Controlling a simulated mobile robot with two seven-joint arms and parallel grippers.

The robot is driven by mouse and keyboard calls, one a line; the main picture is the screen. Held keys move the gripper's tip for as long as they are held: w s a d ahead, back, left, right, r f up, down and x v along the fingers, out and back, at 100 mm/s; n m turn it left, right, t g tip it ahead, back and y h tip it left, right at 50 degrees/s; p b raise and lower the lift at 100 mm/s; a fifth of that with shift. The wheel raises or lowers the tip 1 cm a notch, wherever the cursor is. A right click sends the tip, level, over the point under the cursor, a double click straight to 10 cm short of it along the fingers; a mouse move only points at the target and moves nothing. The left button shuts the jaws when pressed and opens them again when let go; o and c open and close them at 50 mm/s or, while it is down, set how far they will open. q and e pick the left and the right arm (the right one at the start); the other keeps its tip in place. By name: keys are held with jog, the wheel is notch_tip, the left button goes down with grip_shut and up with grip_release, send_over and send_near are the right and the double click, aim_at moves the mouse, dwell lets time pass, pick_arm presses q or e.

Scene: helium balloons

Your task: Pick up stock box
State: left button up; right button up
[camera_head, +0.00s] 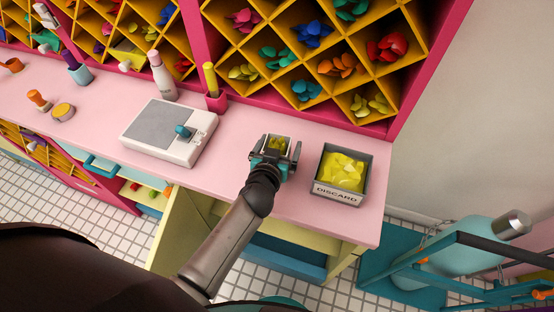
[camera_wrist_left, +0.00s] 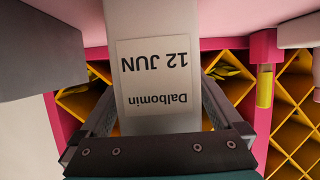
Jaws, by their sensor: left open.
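The stock box is pale grey with a white label reading "Dalbomin 12 JUN", upside down in the left wrist view (camera_wrist_left: 150,20). My right gripper is not in view.
A grey discard bin (camera_head: 338,193) with yellow pieces stands close to the right. A white device (camera_head: 168,130), a bottle (camera_head: 162,76) and a pink holder with a yellow marker (camera_head: 212,85) are to the left. Pink shelving with yellow cubbies (camera_head: 300,20) rises behind.

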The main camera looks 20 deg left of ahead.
pick_arm(q)
jog(key=c, duration=1.4)
jog(key=shift+c, duration=0.2)
jog(key=shift+r, duration=0.15)
notch_tip(320, 180, up, 9)
jog(key=p, duration=0.3)
jog(key=shift+r, duration=0.15)
notch_tip(320, 180, up, 10)
jog(key=p, duration=0.1)
jog(key=shift+r+p, duration=0.25)
jog(key=shift+p, duration=0.15)
